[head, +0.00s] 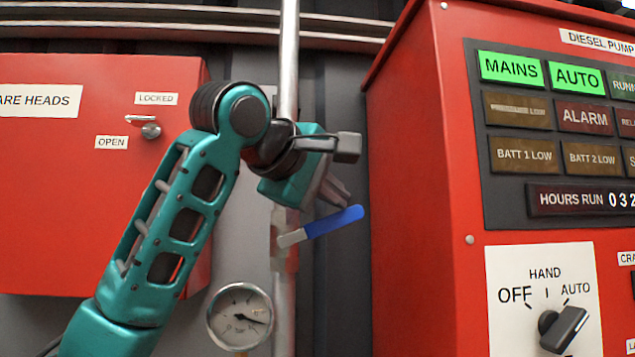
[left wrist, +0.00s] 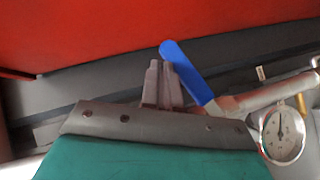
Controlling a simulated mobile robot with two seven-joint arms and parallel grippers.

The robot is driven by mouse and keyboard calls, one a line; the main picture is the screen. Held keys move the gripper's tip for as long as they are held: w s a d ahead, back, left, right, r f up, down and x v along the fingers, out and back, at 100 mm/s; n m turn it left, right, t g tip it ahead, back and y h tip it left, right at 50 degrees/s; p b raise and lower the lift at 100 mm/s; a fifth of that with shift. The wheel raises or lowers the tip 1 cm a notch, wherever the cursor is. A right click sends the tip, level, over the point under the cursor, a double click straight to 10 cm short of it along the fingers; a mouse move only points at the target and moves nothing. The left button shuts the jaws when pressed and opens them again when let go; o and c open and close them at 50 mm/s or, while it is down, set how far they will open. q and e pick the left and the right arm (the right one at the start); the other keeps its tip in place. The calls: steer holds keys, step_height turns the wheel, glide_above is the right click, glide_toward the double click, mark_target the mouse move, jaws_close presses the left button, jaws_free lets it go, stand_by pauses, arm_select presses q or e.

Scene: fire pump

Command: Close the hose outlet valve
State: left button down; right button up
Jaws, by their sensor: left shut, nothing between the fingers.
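The hose outlet valve has a blue lever handle (head: 335,221) on a vertical pipe (head: 284,318). In the head view the lever sticks out to the right of the pipe and tilts slightly upward, across the pipe's line. My left gripper (head: 340,198) is just above the lever, its fingers shut and empty. In the left wrist view the blue lever (left wrist: 187,70) stands right beside the closed fingertips (left wrist: 161,66); I cannot tell whether they touch. The gripper and wrist hide part of the pipe above the valve. My right gripper is not in view.
A pressure gauge (head: 240,316) sits low, left of the pipe. A red control cabinet (head: 415,180) stands close on the right, with a selector knob (head: 564,329). A red spare heads box (head: 60,200) hangs on the left. A dark gap lies between pipe and cabinet.

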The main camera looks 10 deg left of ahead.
mark_target(355, 219)
arm_select(q)
steer(key=shift+w+d+f+b, duration=0.2)
steer(key=shift+d+f, duration=0.3)
steer(key=shift+f, duration=0.2)
steer(key=shift+w+d+f+b, duration=0.1)
steer(key=shift+d+f+b, duration=0.05)
steer(key=shift+d+f, duration=0.4)
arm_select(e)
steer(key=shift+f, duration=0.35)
arm_select(q)
steer(key=shift+a+f, duration=0.1)
steer(key=shift+f, duration=0.05)
